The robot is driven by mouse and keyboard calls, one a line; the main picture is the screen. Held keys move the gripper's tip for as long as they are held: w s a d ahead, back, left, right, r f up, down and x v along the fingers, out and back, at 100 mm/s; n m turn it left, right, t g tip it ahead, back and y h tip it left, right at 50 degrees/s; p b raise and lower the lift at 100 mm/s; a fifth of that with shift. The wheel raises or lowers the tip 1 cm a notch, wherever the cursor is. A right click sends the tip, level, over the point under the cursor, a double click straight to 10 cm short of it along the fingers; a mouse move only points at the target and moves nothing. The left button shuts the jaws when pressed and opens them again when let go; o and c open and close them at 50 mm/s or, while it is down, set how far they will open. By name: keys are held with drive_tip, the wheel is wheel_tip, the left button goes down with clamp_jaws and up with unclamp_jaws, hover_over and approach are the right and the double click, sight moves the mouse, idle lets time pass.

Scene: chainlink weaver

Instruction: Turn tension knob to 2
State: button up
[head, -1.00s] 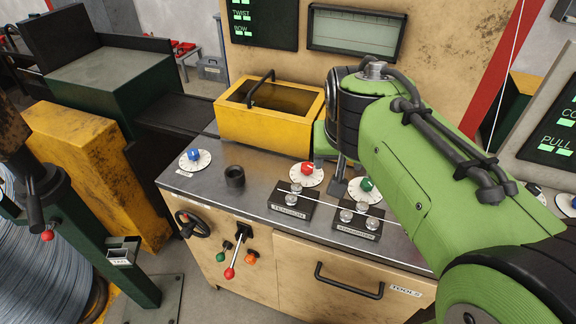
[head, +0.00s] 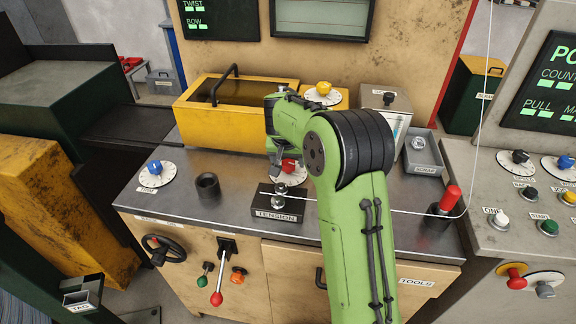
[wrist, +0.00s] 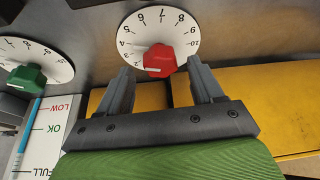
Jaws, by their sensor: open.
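A red knob (head: 289,166) on a white numbered dial stands on the steel bench top, behind the black block labelled TENSION (head: 276,210). In the wrist view the red knob (wrist: 160,60) shows a white mark on its left side; the exact number it points at is unclear. My gripper (wrist: 158,74) is open and empty, its fingers on either side of the knob's near edge. I cannot tell whether they touch it. In the head view my gripper (head: 275,165) is just left of the red knob and partly hides its dial.
A yellow bin (head: 228,127) stands behind the gripper. A blue knob (head: 155,167) and a black cup (head: 207,186) are to the left. A green knob (wrist: 27,78) lies left in the wrist view. A white line runs from the TENSION block toward a red-topped post (head: 447,205).

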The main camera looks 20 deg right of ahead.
drive_tip(key=shift+x, duration=1.1)
drive_tip(key=c, duration=1)
drive_tip(key=shift+n, duration=0.5)
drive_tip(key=n+y, duration=0.1)
drive_tip(key=n, duration=0.2)
drive_tip(key=shift+d+r+n+t+y+p, duration=0.15)
drive_tip(key=shift+n+t+y+p, duration=0.15)
drive_tip(key=shift+n+y+p, duration=0.1)
drive_tip(key=n+y+p, duration=0.2)
drive_tip(key=n, duration=0.3)
drive_tip(key=shift+d+n, duration=0.1)
drive_tip(key=shift+n, duration=0.3)
